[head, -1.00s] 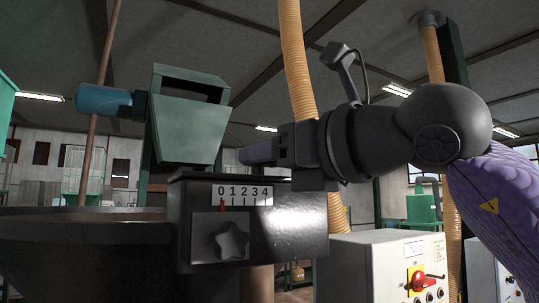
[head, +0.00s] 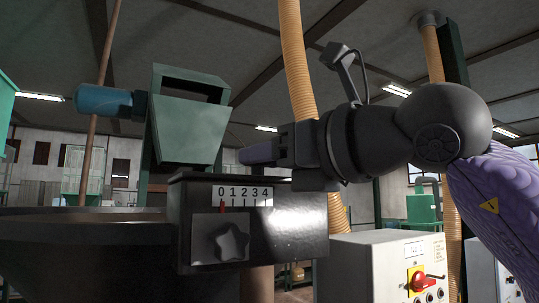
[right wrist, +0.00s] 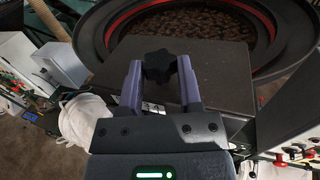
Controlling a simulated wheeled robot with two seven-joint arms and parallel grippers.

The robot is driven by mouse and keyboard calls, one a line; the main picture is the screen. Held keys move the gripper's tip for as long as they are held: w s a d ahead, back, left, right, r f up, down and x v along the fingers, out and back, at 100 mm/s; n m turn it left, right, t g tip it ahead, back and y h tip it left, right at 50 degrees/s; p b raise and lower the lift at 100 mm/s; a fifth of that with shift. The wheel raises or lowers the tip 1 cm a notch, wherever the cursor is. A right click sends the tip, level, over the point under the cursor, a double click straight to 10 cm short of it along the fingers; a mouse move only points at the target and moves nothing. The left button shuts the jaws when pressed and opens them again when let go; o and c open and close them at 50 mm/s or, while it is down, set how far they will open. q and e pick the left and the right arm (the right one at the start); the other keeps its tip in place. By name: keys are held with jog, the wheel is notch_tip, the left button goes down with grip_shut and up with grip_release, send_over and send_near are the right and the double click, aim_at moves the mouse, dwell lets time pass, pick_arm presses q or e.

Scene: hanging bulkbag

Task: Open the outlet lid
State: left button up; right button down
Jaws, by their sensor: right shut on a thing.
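A black box (head: 290,225) with a white 0-to-4 scale (head: 242,195) and a star knob (head: 228,243) on its front stands at the middle of the head view. My right gripper (head: 245,154) reaches in from the right, just above the box's top. In the right wrist view, its purple fingers (right wrist: 160,78) are shut on another black star knob (right wrist: 158,66), over the dark flat top (right wrist: 215,75). That knob is hidden in the head view. I cannot tell which part is the outlet lid. My left gripper is not in view.
A round dark bin (head: 85,245) stands left of the box; the right wrist view shows brown granules (right wrist: 185,20) inside. A green housing (head: 190,130) rises behind the box. A grey control cabinet (head: 380,265) with a red switch stands at the lower right. A ribbed hose (head: 295,60) hangs behind my gripper.

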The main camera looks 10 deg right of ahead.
jog(key=shift+w+a+r+m+g+h+p, duration=0.25)
jog(key=shift+r+g+p, duration=0.4)
jog(key=shift+p, duration=0.8)
jog(key=shift+w+d+r+m+g+h+p, duration=0.15)
jog(key=shift+r+g+h+p, duration=0.45)
jog(key=shift+p, duration=0.9)
jog(key=shift+w+a+r+m+g+h+p, duration=0.15)
jog(key=shift+w+r+g+p, duration=0.2)
jog(key=shift+r+p, duration=0.8)
jog(key=shift+w+p, duration=0.2)
jog(key=shift+p, duration=0.75)
jog(key=shift+w+a+r+p, duration=0.2)
jog(key=shift+w+r+p, duration=0.25)
jog(key=shift+w+p, duration=0.05)
jog(key=shift+c, duration=1.4)
grip_release()
jog(key=shift+w+f, duration=0.1)
jog(key=shift+w, duration=0.05)
